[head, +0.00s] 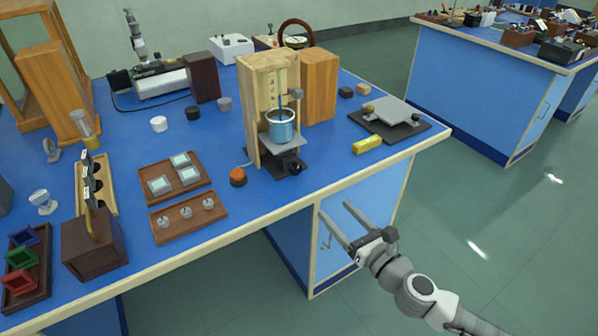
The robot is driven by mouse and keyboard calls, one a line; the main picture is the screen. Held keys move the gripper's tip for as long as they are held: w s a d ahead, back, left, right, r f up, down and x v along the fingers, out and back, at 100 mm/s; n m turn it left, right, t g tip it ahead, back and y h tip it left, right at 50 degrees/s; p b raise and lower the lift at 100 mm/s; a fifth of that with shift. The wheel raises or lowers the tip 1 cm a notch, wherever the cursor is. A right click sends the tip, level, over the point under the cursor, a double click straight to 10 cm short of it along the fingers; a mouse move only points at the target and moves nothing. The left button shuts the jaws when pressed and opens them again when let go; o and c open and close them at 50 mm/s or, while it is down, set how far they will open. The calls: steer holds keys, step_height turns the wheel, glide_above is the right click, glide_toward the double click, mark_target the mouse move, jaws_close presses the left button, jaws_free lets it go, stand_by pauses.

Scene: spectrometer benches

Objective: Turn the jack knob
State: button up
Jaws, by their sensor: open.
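A small jack (270,165) stands inside an open-fronted wooden stand (250,105) near the bench's front edge. A black round part at its front right looks like the jack knob (296,167). My gripper (335,210) is open and empty, out in front of the bench. In the picture its fingertips are below and to the right of the knob, apart from it, over the blue cabinet front.
A yellow block (367,145) and a grey plate on a black base (428,128) lie to the right. Brown trays (160,237) are at left. The floor right of my arm is clear.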

mark_target(297, 171)
steer(key=b+x, duration=1.2)
steer(key=x, duration=0.4)
steer(key=shift+w+a, duration=0.25)
steer(key=shift+w, duration=0.05)
jaws_close()
stand_by(0.4)
